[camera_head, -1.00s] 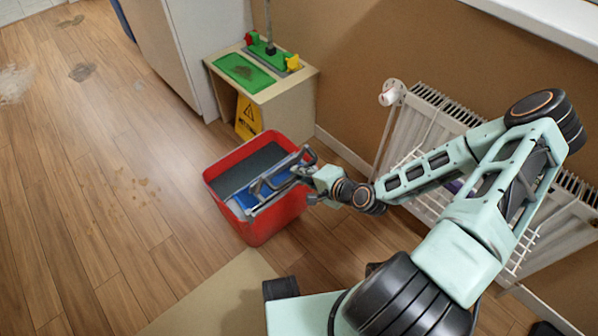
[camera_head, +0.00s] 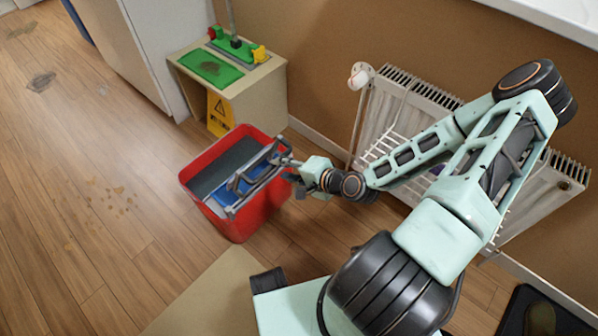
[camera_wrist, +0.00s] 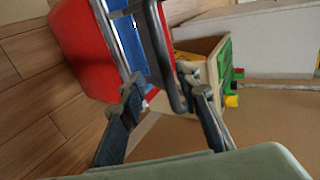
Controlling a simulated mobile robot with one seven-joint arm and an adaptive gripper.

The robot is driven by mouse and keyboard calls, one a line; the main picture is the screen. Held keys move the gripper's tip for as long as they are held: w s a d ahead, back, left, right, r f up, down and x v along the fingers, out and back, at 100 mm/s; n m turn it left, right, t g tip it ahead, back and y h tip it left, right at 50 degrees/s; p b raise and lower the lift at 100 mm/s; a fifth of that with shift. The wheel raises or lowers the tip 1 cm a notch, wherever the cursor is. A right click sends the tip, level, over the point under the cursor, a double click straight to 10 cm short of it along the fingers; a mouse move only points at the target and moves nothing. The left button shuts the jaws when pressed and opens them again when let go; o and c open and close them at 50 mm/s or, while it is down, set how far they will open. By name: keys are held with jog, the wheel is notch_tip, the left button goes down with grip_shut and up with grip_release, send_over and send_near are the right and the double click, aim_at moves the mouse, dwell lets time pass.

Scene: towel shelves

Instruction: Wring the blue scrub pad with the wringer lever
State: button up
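The red bucket (camera_head: 245,215) stands on the floor with a grey wringer in its top. The blue scrub pad (camera_head: 237,191) lies inside, partly hidden by the wringer's bars; blue also shows in the wrist view (camera_wrist: 127,30). The grey wringer lever (camera_head: 268,165) runs along the bucket's right side. In the wrist view the lever (camera_wrist: 160,50) hangs down toward the gap between my fingers. My gripper (camera_wrist: 166,92) is open, its fingers wide apart, just right of the bucket (camera_head: 291,171). Whether it touches the lever I cannot tell.
A beige stand (camera_head: 262,98) with a green top and a yellow wet-floor sign (camera_head: 220,113) is behind the bucket. A white radiator (camera_head: 375,125) is along the wall at right. Open wood floor (camera_head: 80,220), with stains, lies left.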

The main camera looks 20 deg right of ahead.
jog(key=v, duration=0.8)
jog(key=shift+d, duration=0.15)
